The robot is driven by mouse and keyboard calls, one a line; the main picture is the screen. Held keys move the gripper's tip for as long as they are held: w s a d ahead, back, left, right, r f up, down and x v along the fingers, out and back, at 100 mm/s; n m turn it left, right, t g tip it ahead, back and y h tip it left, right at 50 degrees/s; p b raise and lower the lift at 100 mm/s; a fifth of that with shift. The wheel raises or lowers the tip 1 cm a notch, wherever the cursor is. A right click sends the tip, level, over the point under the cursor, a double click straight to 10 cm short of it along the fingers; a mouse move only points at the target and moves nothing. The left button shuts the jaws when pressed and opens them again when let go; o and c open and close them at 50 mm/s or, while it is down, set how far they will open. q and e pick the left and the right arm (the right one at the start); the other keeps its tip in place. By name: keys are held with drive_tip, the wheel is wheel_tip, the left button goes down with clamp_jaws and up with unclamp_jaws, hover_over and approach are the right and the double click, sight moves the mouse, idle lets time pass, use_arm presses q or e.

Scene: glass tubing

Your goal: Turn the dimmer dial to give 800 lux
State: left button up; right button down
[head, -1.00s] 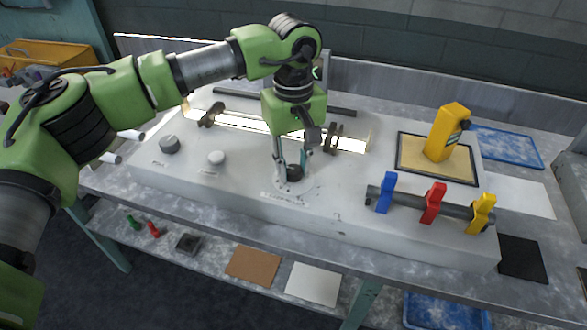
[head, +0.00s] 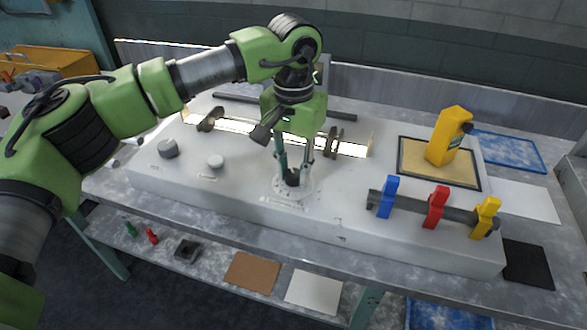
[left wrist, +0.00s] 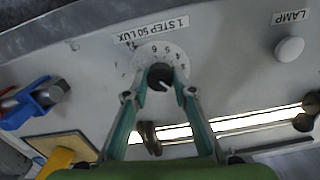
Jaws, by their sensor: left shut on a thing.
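The dimmer dial is a small black knob (head: 292,178) on the white panel (head: 240,195), set in a ring of printed numbers. It also shows in the left wrist view (left wrist: 160,75), with a pale pointer line and a label reading "1 STEP 50 LUX", upside down. My left gripper (head: 292,176) points down with its fingers on both sides of the knob, shut on it; the wrist view shows the fingertips (left wrist: 160,82) at its sides. The exact number at the pointer is too small to tell. My right gripper is not in view.
A white lamp knob (head: 215,161) and a grey knob (head: 168,148) stand left of the dial. A lit tube (head: 235,126) lies behind. Blue (head: 388,197), red (head: 435,207) and yellow (head: 485,217) clips sit on a bar at right. A yellow meter (head: 448,137) stands on a tan mat.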

sight(293, 173)
use_arm(q)
drive_tip(key=shift+m, duration=0.6)
drive_tip(key=o, duration=1.1)
wheel_tip(293, 173, up, 12)
